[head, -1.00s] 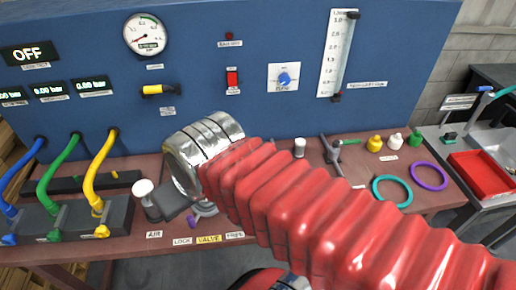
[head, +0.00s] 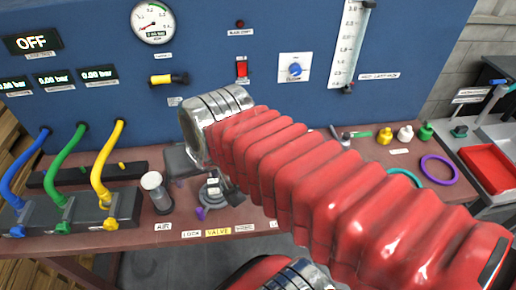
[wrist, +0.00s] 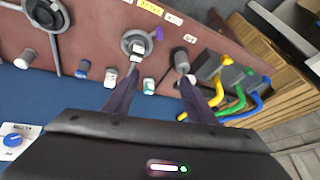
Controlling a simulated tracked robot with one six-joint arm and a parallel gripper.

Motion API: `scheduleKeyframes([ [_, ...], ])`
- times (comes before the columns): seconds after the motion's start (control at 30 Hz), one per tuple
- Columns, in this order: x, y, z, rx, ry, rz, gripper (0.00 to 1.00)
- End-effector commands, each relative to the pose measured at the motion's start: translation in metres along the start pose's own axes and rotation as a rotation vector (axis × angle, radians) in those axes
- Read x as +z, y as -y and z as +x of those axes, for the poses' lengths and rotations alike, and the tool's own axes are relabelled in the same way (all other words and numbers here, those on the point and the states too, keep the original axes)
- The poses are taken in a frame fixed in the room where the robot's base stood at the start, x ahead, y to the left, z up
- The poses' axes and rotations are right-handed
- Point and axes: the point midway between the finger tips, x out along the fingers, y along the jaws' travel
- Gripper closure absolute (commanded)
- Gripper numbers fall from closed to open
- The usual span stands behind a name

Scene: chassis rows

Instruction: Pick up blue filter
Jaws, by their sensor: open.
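Between and left of the fingers are a round valve with a purple handle (wrist: 136,42), a small white and green piece (wrist: 149,86) and a small dark piece with a pale end (wrist: 110,77).
Blue, green and yellow hoses (head: 106,170) run from the blue panel (head: 210,40) to a block at left. Yellow, white and green fittings (head: 405,133) and a purple ring (head: 440,170) lie at right. A red tray (head: 488,168) sits in the side sink.

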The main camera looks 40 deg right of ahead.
Motion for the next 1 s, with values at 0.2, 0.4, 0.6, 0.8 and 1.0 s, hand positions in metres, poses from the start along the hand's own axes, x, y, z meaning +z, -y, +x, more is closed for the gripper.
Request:
scheduleKeyframes([
  [0.2,-0.029,-0.021,0.02,0.024,0.013,0.456,0.48],
  [0.4,-0.054,-0.046,0.04,0.047,0.01,0.887,0.48],
  [0.6,-0.077,-0.078,0.061,0.07,-0.003,1.322,0.48],
  [0.8,-0.095,-0.117,0.084,0.091,-0.027,1.761,0.48],
  [1.0,-0.108,-0.161,0.107,0.106,-0.066,2.201,0.48],
])
